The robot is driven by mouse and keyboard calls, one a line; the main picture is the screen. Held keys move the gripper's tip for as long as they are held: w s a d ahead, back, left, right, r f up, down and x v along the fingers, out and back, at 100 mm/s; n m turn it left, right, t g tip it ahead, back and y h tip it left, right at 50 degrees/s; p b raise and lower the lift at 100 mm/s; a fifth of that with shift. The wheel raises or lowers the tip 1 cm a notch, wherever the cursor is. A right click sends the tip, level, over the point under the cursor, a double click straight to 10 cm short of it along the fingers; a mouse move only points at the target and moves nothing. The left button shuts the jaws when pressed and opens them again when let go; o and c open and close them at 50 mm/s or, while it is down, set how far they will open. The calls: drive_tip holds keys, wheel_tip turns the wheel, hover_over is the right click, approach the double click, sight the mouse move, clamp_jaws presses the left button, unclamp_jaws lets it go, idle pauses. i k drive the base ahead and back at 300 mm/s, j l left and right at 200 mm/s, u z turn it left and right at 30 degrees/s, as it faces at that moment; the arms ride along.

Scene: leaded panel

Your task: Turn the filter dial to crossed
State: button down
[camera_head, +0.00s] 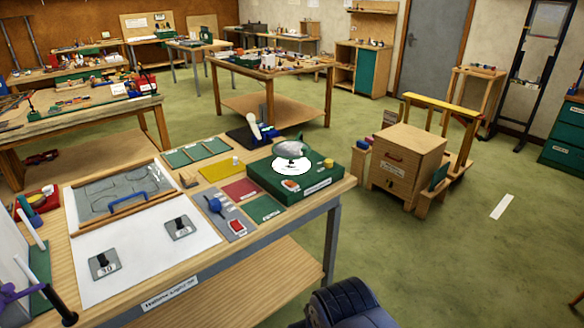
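No dial can be read clearly as the filter dial. A green box (264,178) on the near bench has a bright white disc (291,168) on top, with a grey rounded piece (290,148) at it. A small yellow knob (328,163) stands at the box's right end, and a red piece (290,184) lies near its front. A grey strip with a blue knob (214,204) is left of the box. Two grey plates with black knobs, one near (104,262) and one farther (179,227), sit on the white sheet. Markings are too small to read surely.
The near wooden bench (225,242) also bears a framed glass panel with a blue handle (127,198), green and red mats, and tools at left. A wooden cabinet (404,157) stands beyond its right end. Green floor (440,260) to the right is mostly clear.

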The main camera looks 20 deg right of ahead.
sight(327, 163)
drive_tip(key=i+l, duration=0.45)
drive_tip(key=i, duration=0.15)
drive_tip(key=i+l, duration=0.45)
drive_tip(key=i, duration=0.2)
drive_tip(key=i+l, duration=0.45)
drive_tip(key=i, duration=0.15)
